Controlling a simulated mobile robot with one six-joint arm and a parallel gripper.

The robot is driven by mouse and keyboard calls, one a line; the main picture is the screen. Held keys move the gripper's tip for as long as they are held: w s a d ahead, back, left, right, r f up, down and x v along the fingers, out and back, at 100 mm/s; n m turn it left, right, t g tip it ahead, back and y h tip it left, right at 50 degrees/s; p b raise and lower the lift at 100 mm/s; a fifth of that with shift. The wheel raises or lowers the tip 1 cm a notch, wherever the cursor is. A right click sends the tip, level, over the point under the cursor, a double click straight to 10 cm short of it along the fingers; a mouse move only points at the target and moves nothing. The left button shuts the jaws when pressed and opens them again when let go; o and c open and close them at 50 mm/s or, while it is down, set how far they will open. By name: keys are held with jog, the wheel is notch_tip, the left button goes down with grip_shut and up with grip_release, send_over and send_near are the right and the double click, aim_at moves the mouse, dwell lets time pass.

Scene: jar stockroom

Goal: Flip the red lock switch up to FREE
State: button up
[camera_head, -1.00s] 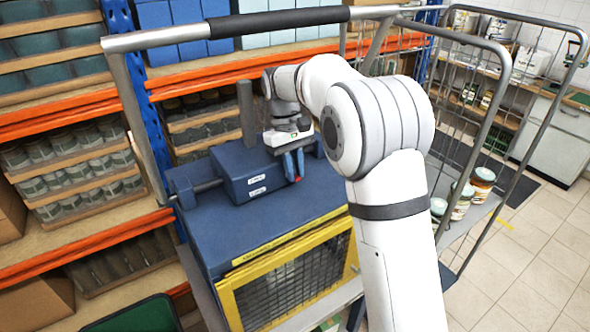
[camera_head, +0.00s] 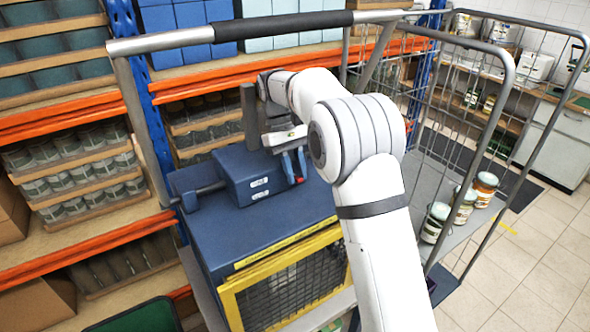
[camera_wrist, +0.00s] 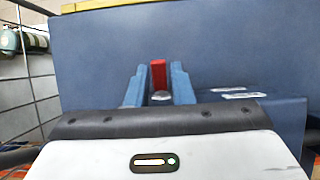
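The red lock switch (camera_wrist: 158,75) is a small upright red lever in the wrist view, with a round grey metal piece (camera_wrist: 161,96) below it. My gripper (camera_wrist: 160,72) has two blue fingers, one on each side of the red lever, with narrow gaps showing between. I cannot tell whether the fingertips reach past the lever. In the head view my gripper (camera_head: 294,165) points down at the right end of the blue box (camera_head: 257,170), and a bit of red (camera_head: 299,180) shows at its fingers. No FREE marking is readable.
The blue box sits on a larger blue cabinet (camera_head: 215,245) with a yellow-framed mesh front (camera_head: 285,285).

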jog(key=o, duration=0.3)
jog(key=shift+r, duration=0.1)
jog(key=shift+v, duration=3.9)
